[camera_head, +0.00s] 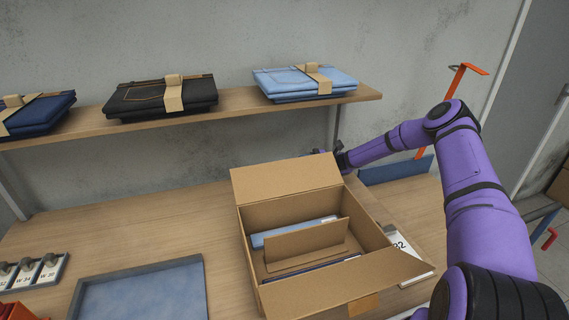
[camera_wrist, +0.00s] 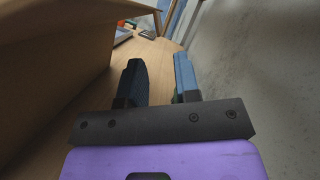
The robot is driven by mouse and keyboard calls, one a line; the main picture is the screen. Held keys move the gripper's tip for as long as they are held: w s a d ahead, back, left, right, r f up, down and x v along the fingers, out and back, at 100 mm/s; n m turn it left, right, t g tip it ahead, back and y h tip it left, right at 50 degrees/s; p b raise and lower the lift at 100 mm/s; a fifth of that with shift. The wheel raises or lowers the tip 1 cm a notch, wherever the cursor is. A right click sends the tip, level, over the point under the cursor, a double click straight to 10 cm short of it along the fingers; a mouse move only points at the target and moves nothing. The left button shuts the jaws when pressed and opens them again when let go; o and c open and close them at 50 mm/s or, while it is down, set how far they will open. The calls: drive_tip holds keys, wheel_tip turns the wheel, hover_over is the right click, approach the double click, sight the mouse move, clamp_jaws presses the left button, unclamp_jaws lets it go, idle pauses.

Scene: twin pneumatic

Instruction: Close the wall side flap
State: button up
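An open cardboard box (camera_head: 252,225) stands on the wooden table. Its wall side flap (camera_head: 285,178) stands up at the back edge, leaning a little toward the wall. Another flap (camera_head: 390,275) sticks out at the near right. My gripper (camera_head: 340,158) is behind the box at the flap's right end, partly hidden; contact cannot be told. In the wrist view my gripper (camera_wrist: 160,75) has its two fingers apart with nothing between them. Brown cardboard (camera_wrist: 45,45) fills the left of that view, beside the fingers.
A shelf (camera_head: 235,103) with folded jeans (camera_head: 300,80) hangs on the wall above. A blue-lined tray (camera_head: 140,290) lies left of the box. A white number card (camera_head: 400,245) lies at its right. Table between tray and wall is clear.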

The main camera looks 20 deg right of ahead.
sight(288, 164)
drive_tip(key=x, duration=0.7)
clamp_jaws()
